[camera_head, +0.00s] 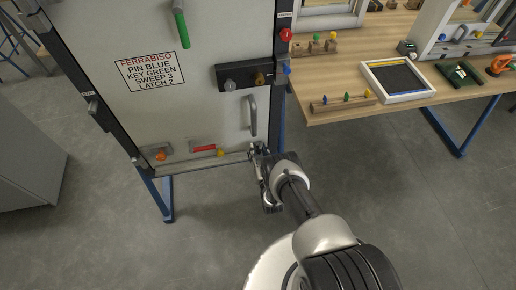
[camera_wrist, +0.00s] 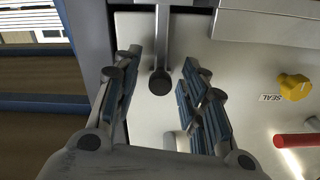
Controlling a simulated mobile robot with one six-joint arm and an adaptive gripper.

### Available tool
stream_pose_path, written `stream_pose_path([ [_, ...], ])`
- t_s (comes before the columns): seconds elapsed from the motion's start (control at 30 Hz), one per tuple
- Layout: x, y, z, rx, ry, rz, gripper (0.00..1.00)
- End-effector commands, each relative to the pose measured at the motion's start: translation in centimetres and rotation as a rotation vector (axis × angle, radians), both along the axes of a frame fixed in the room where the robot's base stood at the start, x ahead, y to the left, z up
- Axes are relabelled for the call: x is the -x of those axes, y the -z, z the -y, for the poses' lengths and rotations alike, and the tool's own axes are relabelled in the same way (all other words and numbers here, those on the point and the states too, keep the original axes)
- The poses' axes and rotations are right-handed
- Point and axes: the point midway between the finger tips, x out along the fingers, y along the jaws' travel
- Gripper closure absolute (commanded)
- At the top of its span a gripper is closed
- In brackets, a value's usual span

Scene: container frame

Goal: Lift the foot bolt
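The foot bolt shows in the wrist view as a slim grey rod with a dark round knob (camera_wrist: 160,82), low on the door near its right-hand edge. My gripper (camera_wrist: 161,75) is open, with one finger on each side of the knob. Gaps show between the knob and both finger pads, and nothing is held. In the head view my gripper (camera_head: 257,152) is at the door's lower right corner, below the vertical door handle (camera_head: 252,115). There the gripper hides the bolt.
The pale door panel (camera_head: 190,100) carries a sign (camera_head: 150,72), a red bar (camera_head: 204,148) and a yellow knob (camera_wrist: 295,87) by a SEAL label. A blue-legged wooden table (camera_head: 400,105) with small items stands right. Grey floor lies open below.

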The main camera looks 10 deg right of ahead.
Motion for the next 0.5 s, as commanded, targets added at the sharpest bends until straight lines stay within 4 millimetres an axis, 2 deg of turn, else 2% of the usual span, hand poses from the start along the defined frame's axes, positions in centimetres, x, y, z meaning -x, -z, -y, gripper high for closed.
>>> stream_pose_path([
  [0.07, 0.01, 0.0, 0.0, 0.0, 0.0, 0.0, 0.61],
  [0.5, -0.01, 0.0, 0.0, 0.0, 0.0, 0.0, 0.9],
])
